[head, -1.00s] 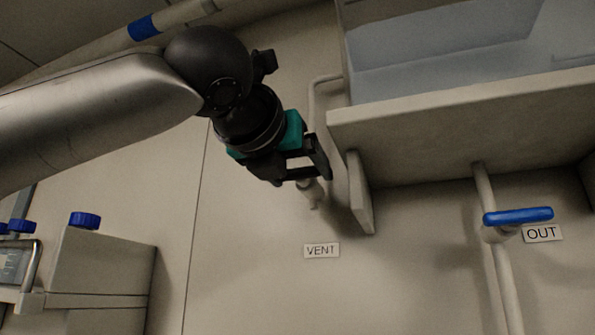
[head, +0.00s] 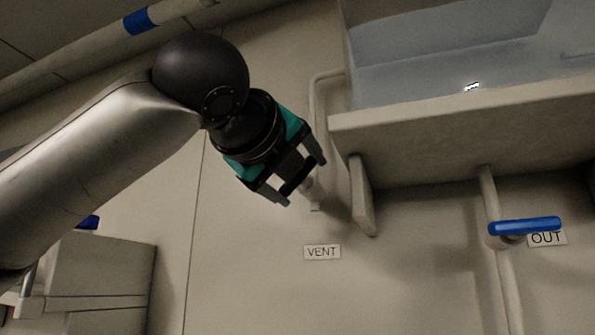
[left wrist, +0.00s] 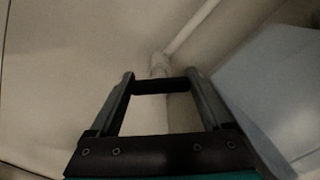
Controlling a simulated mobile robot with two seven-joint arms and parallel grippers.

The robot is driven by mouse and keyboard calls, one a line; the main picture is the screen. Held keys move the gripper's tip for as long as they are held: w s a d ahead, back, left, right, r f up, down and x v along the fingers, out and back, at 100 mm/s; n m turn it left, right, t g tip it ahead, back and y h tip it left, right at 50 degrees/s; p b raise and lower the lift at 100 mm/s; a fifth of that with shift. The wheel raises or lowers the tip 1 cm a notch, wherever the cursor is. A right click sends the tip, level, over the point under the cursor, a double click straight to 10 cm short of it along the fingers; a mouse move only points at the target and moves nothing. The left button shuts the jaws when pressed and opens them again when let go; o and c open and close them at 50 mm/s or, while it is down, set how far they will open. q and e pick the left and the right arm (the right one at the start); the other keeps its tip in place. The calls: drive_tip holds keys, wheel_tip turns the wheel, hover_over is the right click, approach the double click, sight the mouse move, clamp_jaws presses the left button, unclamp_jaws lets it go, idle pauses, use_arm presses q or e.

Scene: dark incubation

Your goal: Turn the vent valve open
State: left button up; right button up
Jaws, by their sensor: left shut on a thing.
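My left gripper (head: 300,180) is at the vent valve, above the VENT label (head: 321,252) in the head view. Its two fingers are shut on the ends of a dark bar, the vent valve handle (head: 295,177). The handle also shows in the left wrist view (left wrist: 161,86), spanning from one fingertip to the other. The pale valve stem or pipe (head: 315,197) shows just beyond the handle, partly hidden by the fingers. In the head view the handle slants, lower left to upper right. My right gripper is not in view.
A tank with a thick pale rim (head: 460,112) and a bracket (head: 361,195) stand close right of the gripper. A blue handle (head: 525,226) sits by the OUT label (head: 547,238). A pale box (head: 105,270) is at lower left. The wall below VENT is clear.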

use_arm(q)
drive_tip(key=n, duration=0.4)
drive_tip(key=shift+n, duration=0.3)
drive_tip(key=n, duration=0.4)
drive_tip(key=shift+b, duration=0.35)
drive_tip(key=shift+n, duration=0.3)
drive_tip(key=o, duration=1.2)
drive_tip(key=shift+c, duration=0.2)
drive_tip(key=b+v, duration=0.4)
drive_tip(key=v, duration=1.1)
